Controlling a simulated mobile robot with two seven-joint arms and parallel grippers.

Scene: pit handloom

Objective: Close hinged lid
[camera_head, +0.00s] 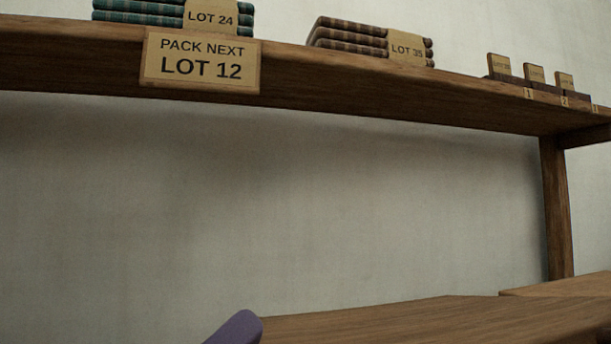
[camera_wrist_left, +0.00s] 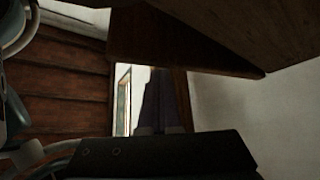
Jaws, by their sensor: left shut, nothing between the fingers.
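My left gripper (camera_head: 246,322) shows only as a purple-grey tip at the bottom edge of the head view, beside the near left end of a wooden top (camera_head: 420,318). In the left wrist view its dark fingers (camera_wrist_left: 156,82) are together with nothing between them, below a dark wooden board (camera_wrist_left: 190,40). I cannot make out a hinged lid for certain in either view. I cannot tell whether the board or the wooden top belongs to it. My right gripper is not in view.
A wooden shelf (camera_head: 400,100) crosses above, with a "PACK NEXT LOT 12" sign (camera_head: 200,62), green cloths (camera_head: 140,12), brown plaid cloths (camera_head: 345,38) and small tagged blocks (camera_head: 540,80). A post (camera_head: 556,205) stands right. Brown planks (camera_wrist_left: 55,85) fill the wrist view's left.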

